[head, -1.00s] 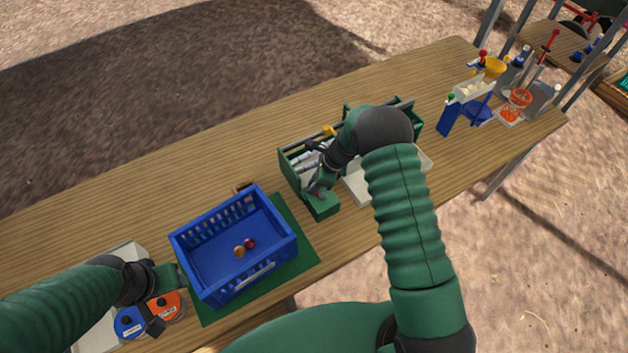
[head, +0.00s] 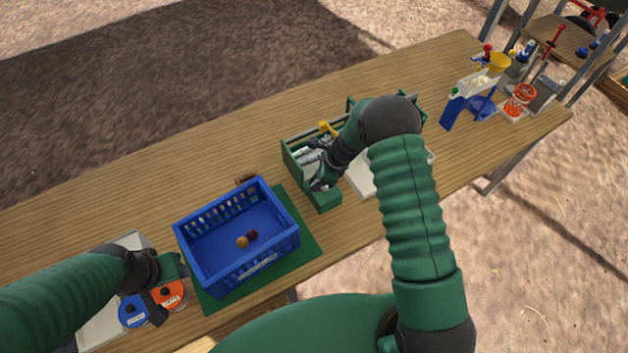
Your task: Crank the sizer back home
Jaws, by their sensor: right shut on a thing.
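The sizer (head: 292,158) is a green box-like machine with grey rollers and a yellow part (head: 327,128) on top, in the middle of the table. My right gripper (head: 318,184) is at its near left end, shut on what seems to be the crank, which is mostly hidden by the gripper. My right forearm covers the middle of the machine. My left gripper (head: 172,270) is at the lower left, beside the blue and orange round pieces; its fingers are not clear.
A blue crate (head: 208,277) with two small onions (head: 243,241) stands on a green mat (head: 308,244). Blue, yellow and red devices (head: 480,100) stand at the far right. The table's far left stretch is clear.

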